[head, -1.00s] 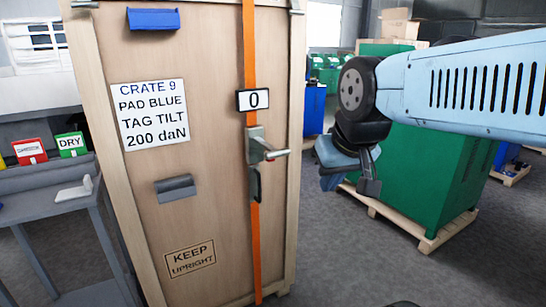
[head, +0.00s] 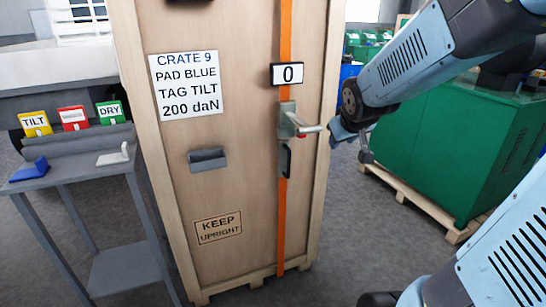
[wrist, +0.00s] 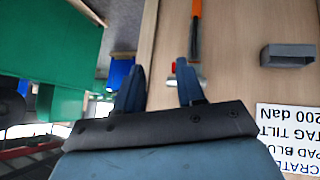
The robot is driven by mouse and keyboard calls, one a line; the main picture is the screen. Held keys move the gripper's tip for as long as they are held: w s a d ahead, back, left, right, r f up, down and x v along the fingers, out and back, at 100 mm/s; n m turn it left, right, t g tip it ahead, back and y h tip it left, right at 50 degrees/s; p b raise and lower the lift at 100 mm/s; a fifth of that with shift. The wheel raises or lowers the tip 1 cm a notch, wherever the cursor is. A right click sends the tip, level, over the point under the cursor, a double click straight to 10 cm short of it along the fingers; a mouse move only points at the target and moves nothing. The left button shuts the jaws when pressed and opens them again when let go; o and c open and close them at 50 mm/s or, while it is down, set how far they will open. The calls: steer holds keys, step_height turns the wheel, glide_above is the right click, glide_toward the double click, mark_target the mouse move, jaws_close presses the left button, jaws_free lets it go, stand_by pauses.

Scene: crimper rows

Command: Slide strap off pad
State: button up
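The orange strap (head: 283,215) runs vertically down the wooden crate's front (head: 230,130); it also shows in the wrist view (wrist: 195,35). A metal tensioner (head: 287,120) with a protruding handle (head: 309,130) sits on it, below a display reading 0 (head: 287,74). A grey block (head: 207,159) is on the crate face, left of the strap and apart from it. A blue L-shaped pad (head: 30,170) and a white one (head: 112,156) lie on the side table. My gripper (head: 350,142) is open at the right of the handle; contact cannot be told. Its fingers (wrist: 161,68) are apart.
The crate label (head: 186,85) reads PAD BLUE, TAG TILT, 200 daN. Yellow TILT (head: 35,123), red (head: 72,118) and green DRY (head: 110,112) tags stand behind the side table (head: 75,178). A green crate (head: 440,150) on a pallet stands at right.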

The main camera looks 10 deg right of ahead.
steer(key=w+f+n+t, duration=0.2)
steer(key=w+f, duration=0.4)
steer(key=w, duration=0.2)
steer(key=n+t+y, duration=0.2)
steer(key=y, duration=0.3)
glide_toward(288, 175)
steer(key=s+d+r, duration=0.2)
steer(key=d+r, duration=0.3)
steer(key=r, duration=0.2)
step_height(288, 175, down, 7)
steer(key=a+m+t+y, duration=0.1)
steer(key=a+t+y, duration=0.1)
steer(key=t+y, duration=0.2)
steer(key=x, duration=1.2)
steer(key=shift+w+a+f, duration=0.1)
steer(key=shift+w+a, duration=0.05)
steer(key=shift+w, duration=0.2)
steer(key=shift+c, duration=0.2)
jaws_close()
